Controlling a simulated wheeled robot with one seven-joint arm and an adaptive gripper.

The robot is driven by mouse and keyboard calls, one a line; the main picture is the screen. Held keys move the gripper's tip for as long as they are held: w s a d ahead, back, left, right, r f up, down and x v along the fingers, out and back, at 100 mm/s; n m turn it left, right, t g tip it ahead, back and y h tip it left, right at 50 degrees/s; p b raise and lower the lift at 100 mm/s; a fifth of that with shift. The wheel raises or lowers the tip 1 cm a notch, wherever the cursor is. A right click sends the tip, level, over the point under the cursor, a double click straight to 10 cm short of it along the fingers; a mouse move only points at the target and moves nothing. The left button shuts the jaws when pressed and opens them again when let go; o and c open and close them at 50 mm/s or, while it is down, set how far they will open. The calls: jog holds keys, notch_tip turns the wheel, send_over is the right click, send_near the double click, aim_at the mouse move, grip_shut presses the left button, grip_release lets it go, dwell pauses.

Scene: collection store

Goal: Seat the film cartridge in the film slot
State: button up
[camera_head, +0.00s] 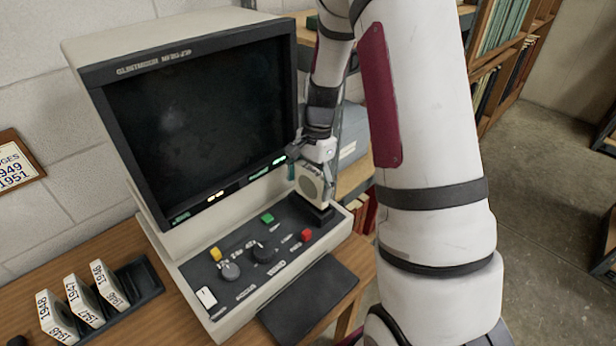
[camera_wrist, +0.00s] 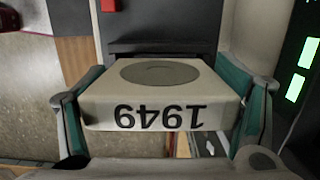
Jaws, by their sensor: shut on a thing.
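The film cartridge (camera_head: 311,184), cream with a grey round disc on its face, stands upright at the right end of the reader's control panel. In the wrist view its edge reads 1949, upside down (camera_wrist: 155,116). My gripper (camera_head: 306,164) is shut on it from above, with one teal pad on each side in the wrist view (camera_wrist: 160,100). The film slot (camera_head: 323,215) is a dark block directly under the cartridge. The cartridge's lower end meets or is very near the block; I cannot tell how far it is in.
The reader's dark screen (camera_head: 200,115) rises close behind and left of my gripper. The panel has knobs, a green button (camera_head: 267,218) and a red button (camera_head: 307,235). A black rack (camera_head: 139,280) with several dated cartridges (camera_head: 83,300) lies at left. Bookshelves stand behind my arm.

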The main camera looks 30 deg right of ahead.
aim_at(309, 201)
jog(key=shift+f+b, duration=0.6)
jog(key=shift+f, duration=0.75)
jog(key=shift+f, duration=0.55)
dwell(0.6)
jog(key=o, duration=1.4)
jog(key=shift+r, duration=0.1)
jog(key=shift+w+d+r+p, duration=0.1)
jog(key=shift+d+r+p, duration=0.15)
jog(key=shift+r+p, duration=1.05)
jog(key=shift+s+d+r+p, duration=0.15)
jog(key=shift+d+r, duration=0.15)
jog(key=shift+r, duration=1.95)
jog(key=shift+w+d+r+p, duration=0.2)
jog(key=shift+r+p, duration=0.55)
jog(key=shift+r, duration=1.05)
